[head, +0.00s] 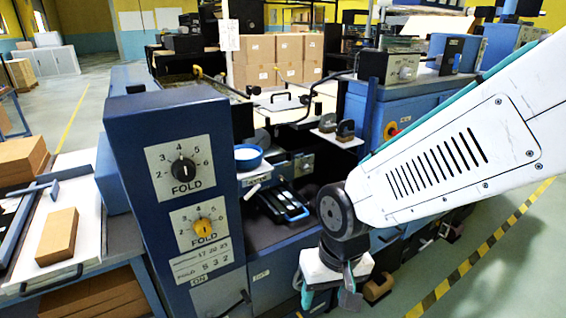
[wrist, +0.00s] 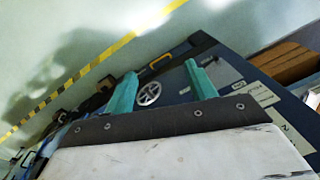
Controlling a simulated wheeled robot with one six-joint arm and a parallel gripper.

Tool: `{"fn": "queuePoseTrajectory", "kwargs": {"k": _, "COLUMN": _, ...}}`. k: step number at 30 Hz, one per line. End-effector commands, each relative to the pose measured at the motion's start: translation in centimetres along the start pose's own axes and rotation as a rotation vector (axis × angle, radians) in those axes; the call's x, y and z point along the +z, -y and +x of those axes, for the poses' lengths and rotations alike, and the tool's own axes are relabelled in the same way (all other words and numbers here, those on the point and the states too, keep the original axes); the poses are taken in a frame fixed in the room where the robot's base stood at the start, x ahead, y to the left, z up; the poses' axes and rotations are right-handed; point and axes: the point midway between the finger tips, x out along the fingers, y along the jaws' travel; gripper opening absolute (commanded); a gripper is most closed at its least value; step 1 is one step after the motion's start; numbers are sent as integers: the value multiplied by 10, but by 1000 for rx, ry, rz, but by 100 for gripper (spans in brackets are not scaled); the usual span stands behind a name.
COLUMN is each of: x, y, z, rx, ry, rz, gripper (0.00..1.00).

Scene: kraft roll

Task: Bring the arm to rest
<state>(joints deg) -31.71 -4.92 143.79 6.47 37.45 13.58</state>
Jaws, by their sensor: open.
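My gripper (head: 328,290) hangs at the end of my white arm, low in the middle-right of the head view, in front of the blue machine. In the wrist view my gripper (wrist: 162,88) shows two teal fingers standing well apart, with nothing between them. The gripper is open and empty.
A blue control panel (head: 185,130) with two FOLD dials stands left of my gripper. A bench with a brown block (head: 58,236) is at the far left. Stacked cartons (head: 276,60) stand behind. Open floor with a yellow-black stripe (head: 480,250) lies at right.

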Motion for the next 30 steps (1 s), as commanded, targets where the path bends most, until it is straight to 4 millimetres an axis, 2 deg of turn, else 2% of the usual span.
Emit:
{"fn": "queuePoseTrajectory", "kwargs": {"k": 1, "x": 11, "y": -20, "z": -22, "rx": 13, "ry": 23, "rz": -12, "gripper": 56}}
{"fn": "queuePoseTrajectory", "kwargs": {"k": 6, "x": 59, "y": -74, "z": -81, "rx": 52, "ry": 110, "rz": -36, "gripper": 56}}
{"fn": "queuePoseTrajectory", "kwargs": {"k": 12, "x": 107, "y": -118, "z": -134, "rx": 84, "ry": 84, "rz": 59, "gripper": 56}}
{"fn": "queuePoseTrajectory", "kwargs": {"k": 19, "x": 123, "y": -143, "z": -164, "rx": 105, "ry": -69, "rz": 195, "gripper": 56}}
{"fn": "queuePoseTrajectory", "kwargs": {"k": 30, "x": 124, "y": -149, "z": -167, "rx": 108, "ry": -83, "rz": 226, "gripper": 56}}
